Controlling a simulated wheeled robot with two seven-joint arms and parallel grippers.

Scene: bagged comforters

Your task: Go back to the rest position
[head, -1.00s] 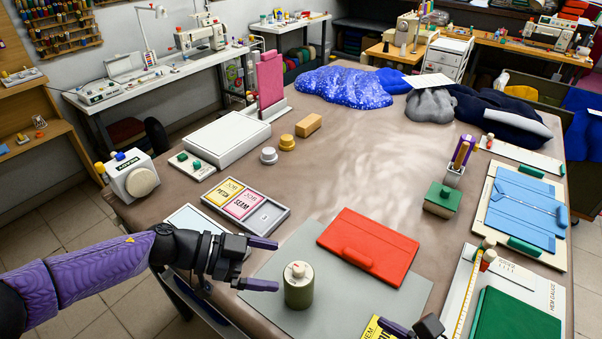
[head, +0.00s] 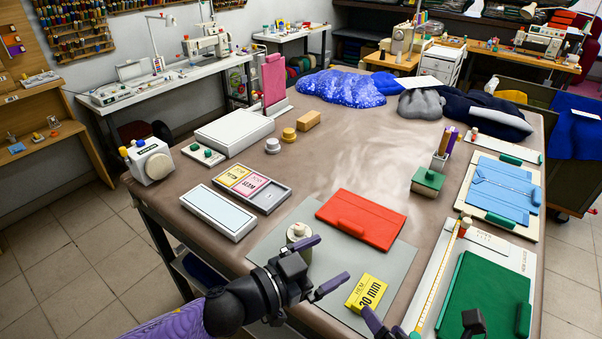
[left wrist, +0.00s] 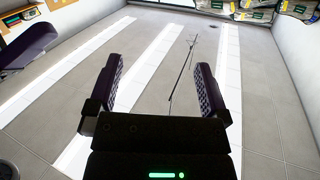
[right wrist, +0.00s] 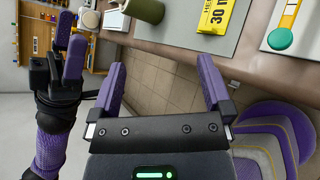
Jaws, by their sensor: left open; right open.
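My left gripper (head: 325,265) is open and empty in the head view, in front of the green canister (head: 300,236) and hiding its lower part. The left wrist view shows its two fingers (left wrist: 160,66) apart over bare floor. My right gripper (head: 394,325) is at the bottom edge of the head view, partly cut off. The right wrist view shows its fingers (right wrist: 162,80) apart with nothing between them, off the table's edge. The yellow "30 mm" card (head: 367,293) lies on the grey mat (head: 395,258) between the two grippers in the head view.
The worktable (head: 345,140) holds a red folder (head: 362,217), a light-blue panel tray (head: 218,210), a green board (head: 483,295) and a blue board (head: 505,190). Bagged comforters (head: 342,88) lie at the back. Tiled floor (head: 70,255) is clear to the left.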

